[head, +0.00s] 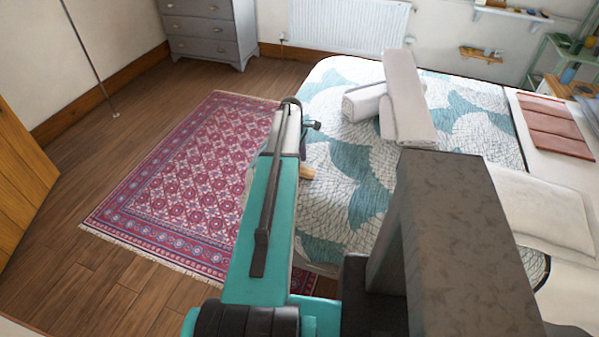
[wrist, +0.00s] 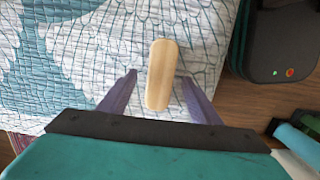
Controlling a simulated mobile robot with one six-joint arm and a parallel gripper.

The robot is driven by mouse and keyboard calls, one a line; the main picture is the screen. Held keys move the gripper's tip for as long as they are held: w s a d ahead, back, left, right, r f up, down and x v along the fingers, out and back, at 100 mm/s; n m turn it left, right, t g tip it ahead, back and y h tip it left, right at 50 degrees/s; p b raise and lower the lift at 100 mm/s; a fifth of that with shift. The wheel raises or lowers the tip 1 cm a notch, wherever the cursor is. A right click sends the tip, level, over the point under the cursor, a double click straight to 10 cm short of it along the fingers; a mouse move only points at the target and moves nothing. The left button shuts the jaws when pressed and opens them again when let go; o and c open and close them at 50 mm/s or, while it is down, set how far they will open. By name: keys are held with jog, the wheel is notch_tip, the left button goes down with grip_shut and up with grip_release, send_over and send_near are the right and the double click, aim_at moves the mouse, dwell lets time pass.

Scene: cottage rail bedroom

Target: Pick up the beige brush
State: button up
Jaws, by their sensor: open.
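The beige brush (wrist: 162,75) lies on the patterned quilt of the bed, near its edge. In the wrist view it is long, pale and rounded, pointing roughly away from my gripper. My gripper (wrist: 159,77) is open, with one purple finger on each side of the brush and a visible gap to both. I cannot tell how far the fingertips are above the quilt. In the head view a small tan end of the brush (head: 307,171) shows beside my gripper (head: 303,155); my arm hides the rest.
The bed (head: 330,185) has rolled and folded white towels (head: 405,100) farther back. A red patterned rug (head: 180,185) lies on the wooden floor to the left. A grey chest of drawers (head: 205,30) and a white radiator (head: 350,28) stand at the back wall.

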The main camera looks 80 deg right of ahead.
jog(key=shift+s+a+f+p, duration=0.1)
jog(key=shift+f+p, duration=0.55)
jog(key=shift+f, duration=1.3)
jog(key=shift+c, duration=0.5)
jog(key=c, duration=1.1)
